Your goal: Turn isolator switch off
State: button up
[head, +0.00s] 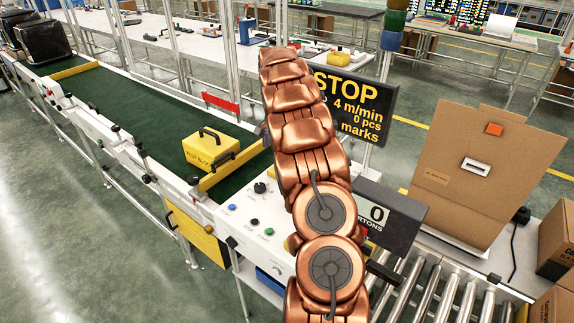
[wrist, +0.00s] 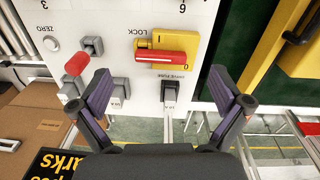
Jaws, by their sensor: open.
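In the wrist view a red lever handle (wrist: 168,56) lies crosswise on a yellow switch base (wrist: 178,40) on the white panel (wrist: 115,15). The word LOCK, upside down in the picture, is beside the base; this looks like the isolator switch. My gripper (wrist: 160,76) is open and empty, its dark fingers spread to either side below the red handle and apart from it. A black fuse switch (wrist: 170,92) shows between the fingers. In the head view my copper arm covers much of the panel area, and the isolator and gripper are hidden.
A grey switch with a red knob (wrist: 78,62) is left of the isolator. A yellow box (head: 210,148) sits on the green conveyor belt (head: 120,102). A display (head: 352,104) reads STOP. A cardboard sheet (head: 470,175) and rollers (head: 440,290) are at right.

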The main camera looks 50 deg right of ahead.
jog(key=shift+m, duration=0.5)
jog(key=d+f, duration=0.1)
jog(key=d, duration=0.1)
jog(key=d+f, duration=0.1)
jog(key=d, duration=0.1)
jog(key=shift+w+f, duration=0.1)
jog(key=shift+w, duration=0.05)
jog(key=shift+f+p, duration=1.6)
jog(key=shift+f, duration=2.3)
jog(key=c, duration=0.8)
